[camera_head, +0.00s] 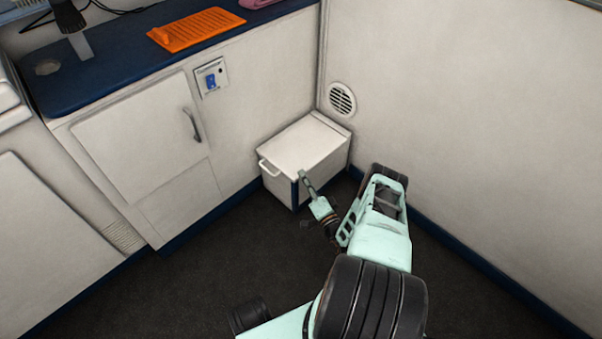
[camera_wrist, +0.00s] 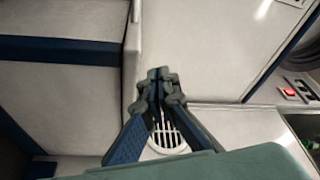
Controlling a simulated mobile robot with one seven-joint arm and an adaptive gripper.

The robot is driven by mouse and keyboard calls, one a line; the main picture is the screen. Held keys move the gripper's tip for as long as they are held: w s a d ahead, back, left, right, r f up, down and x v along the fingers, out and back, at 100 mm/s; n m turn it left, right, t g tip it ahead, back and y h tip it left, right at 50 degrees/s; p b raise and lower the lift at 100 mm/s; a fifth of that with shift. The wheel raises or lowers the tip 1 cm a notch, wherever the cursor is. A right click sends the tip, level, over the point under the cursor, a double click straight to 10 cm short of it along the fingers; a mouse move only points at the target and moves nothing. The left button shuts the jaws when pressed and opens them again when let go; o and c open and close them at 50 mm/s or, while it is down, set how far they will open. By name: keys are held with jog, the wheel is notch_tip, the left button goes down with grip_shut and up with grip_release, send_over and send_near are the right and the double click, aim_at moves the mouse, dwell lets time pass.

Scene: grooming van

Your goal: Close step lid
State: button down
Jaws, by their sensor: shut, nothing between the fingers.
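The step (camera_head: 276,189) is a white box on the floor in the corner, with a dark blue strip at its front corner. Its flat white lid (camera_head: 305,142) lies level on top, with no gap that I can see. A white bar handle (camera_head: 268,168) sticks out at its left front. My gripper (camera_head: 303,176) is at the near edge of the lid in the head view, fingers pointing up the picture; I cannot tell whether it touches. In the wrist view my gripper (camera_wrist: 160,76) has its fingertips together with nothing between them.
A cabinet with a door (camera_head: 145,135) and dark handle stands left of the step, under a blue counter (camera_head: 120,65) bearing an orange mat (camera_head: 196,29). A round wall vent (camera_head: 342,99) is behind the step. Dark floor (camera_head: 225,250) in front is open.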

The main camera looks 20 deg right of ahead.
notch_tip(320, 180, down, 3)
jog(key=shift+r, duration=0.2)
jog(key=shift+s+a+f, duration=0.1)
jog(key=shift+s+a, duration=0.05)
dwell(0.4)
notch_tip(320, 180, up, 11)
jog(key=shift+w+d, duration=0.2)
jog(key=shift+d, duration=0.05)
dwell(0.4)
